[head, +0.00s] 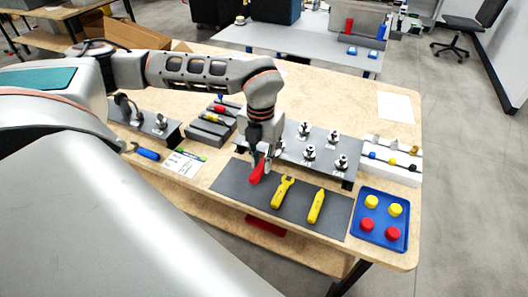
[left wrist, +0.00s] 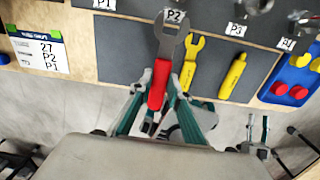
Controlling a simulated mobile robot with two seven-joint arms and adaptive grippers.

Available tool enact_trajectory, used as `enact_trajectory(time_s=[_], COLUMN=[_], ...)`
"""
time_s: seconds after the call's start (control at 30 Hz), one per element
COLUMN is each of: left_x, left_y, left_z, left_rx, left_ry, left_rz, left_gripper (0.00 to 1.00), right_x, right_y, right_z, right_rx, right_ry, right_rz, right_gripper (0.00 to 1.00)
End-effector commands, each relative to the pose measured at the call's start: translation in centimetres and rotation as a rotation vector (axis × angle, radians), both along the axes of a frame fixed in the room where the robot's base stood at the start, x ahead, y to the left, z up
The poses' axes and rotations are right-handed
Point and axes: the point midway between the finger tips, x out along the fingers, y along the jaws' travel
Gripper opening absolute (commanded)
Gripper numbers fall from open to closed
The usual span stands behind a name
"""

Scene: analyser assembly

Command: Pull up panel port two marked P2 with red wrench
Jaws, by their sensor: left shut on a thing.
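My left gripper (head: 260,163) is shut on the red wrench (head: 257,174), over the dark grey tool mat (head: 234,181). In the left wrist view the red handle (left wrist: 157,88) is between the fingers, and the wrench's grey open-ended head (left wrist: 173,32) points up the picture. The head lies just below the P2 label (left wrist: 175,16) and overlaps its lower edge.
A yellow wrench (head: 283,192) and a yellow screwdriver-like tool (head: 317,206) lie on the mat. A blue tray (head: 382,235) with red and yellow caps stands to the right. A white rack (head: 392,160) with coloured parts is behind it. A printed card (head: 184,164) lies left.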

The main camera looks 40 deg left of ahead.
Motion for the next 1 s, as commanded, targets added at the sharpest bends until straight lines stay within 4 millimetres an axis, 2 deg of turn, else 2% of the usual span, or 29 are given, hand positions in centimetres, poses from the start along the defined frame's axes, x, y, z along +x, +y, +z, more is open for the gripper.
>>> enact_trajectory(time_s=[0.33,0.7,0.87,1.0], left_x=[-0.2,-2.6,-3.0,-2.9], left_y=[-0.1,-0.6,-0.7,-0.7], left_z=[0.2,1.9,2.1,3.5], left_rx=[0.000,0.001,0.000,-0.001], left_ry=[-0.001,0.000,-0.001,-0.002], left_rz=[0.000,0.000,0.000,0.001], left_gripper=[0.00,0.00,0.00,0.00], right_x=[0.0,0.1,0.1,0.1], right_y=[0.0,0.0,0.0,0.0], right_z=[0.1,1.5,1.6,2.5], right_rx=[0.000,-0.001,0.000,-0.001], right_ry=[0.000,-0.002,-0.003,-0.002], right_rz=[0.000,0.000,0.000,0.000], right_gripper=[0.40,0.40,0.40,0.40])
